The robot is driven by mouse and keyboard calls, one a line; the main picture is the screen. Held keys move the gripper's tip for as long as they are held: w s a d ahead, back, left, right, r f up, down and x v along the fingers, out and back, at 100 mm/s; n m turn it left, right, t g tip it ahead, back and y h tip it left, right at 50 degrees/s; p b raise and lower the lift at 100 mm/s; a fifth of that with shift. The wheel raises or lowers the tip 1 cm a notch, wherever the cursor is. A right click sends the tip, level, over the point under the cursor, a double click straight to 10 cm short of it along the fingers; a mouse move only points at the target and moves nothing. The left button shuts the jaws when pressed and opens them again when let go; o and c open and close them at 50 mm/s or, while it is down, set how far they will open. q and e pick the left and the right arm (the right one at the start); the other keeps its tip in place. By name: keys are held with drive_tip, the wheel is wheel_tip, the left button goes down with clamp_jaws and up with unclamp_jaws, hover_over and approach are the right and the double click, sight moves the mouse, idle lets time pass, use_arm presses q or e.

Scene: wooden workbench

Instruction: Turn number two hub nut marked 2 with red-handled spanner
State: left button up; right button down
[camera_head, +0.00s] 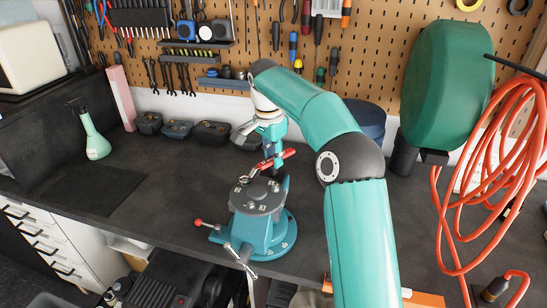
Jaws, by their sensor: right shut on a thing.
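The hub (258,194) is a dark round plate with several small nuts on top. It is held on a teal vise-like stand (262,232) on the workbench. The marks on the nuts are too small to read, so I cannot tell which one is 2. The red-handled spanner (287,154) is in my right gripper (272,158), which is shut on it just above the hub's far side. The spanner's silver end points down and left toward the hub; whether it touches a nut I cannot tell. My left gripper is not in view.
My right arm crosses the middle right and hides part of the bench. A green bottle (95,137) and several dark bins (211,133) stand at the back left. Orange hose (487,160) hangs at the right. The left bench (150,215) is clear.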

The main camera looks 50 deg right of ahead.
drive_tip(key=shift+r, duration=2.4)
drive_tip(key=shift+s, duration=0.1)
